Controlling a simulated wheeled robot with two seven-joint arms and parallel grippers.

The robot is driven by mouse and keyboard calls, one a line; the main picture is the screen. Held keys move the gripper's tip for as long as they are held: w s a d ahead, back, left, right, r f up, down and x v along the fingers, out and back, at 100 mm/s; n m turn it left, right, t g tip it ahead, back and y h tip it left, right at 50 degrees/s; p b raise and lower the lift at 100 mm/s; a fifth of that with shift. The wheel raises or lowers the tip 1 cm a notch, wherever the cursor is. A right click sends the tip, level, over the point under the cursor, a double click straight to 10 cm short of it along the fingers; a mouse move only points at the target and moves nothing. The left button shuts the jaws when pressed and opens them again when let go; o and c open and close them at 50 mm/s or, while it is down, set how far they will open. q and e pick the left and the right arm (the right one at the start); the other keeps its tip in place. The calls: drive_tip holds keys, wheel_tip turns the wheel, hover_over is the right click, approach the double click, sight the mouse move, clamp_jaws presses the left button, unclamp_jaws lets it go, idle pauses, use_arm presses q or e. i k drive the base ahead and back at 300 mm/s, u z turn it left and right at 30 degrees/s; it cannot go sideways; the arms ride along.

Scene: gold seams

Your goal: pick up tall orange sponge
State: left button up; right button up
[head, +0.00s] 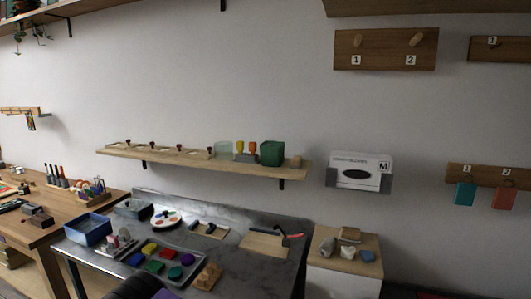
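I cannot single out the tall orange sponge for certain. Two small upright orange-yellow items, a yellow-orange one (239,147) and an orange one (252,148), stand on the wall shelf (130,156), between a pale green container (223,151) and a dark green box (271,153). A tan-orange lump (208,275) lies at the front of the grey metal table (225,262). Neither of my grippers shows. A dark shape at the bottom edge may be part of my own arm.
The metal table holds a blue bin (88,229), a tray of coloured pieces (150,270), a palette (166,217) and a board (264,244). A wooden bench (30,236) stands left. A small cabinet (345,284) with several small items stands right.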

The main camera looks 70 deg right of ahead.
sight(251, 145)
drive_tip(key=k, duration=0.2)
drive_tip(key=z, duration=1.1)
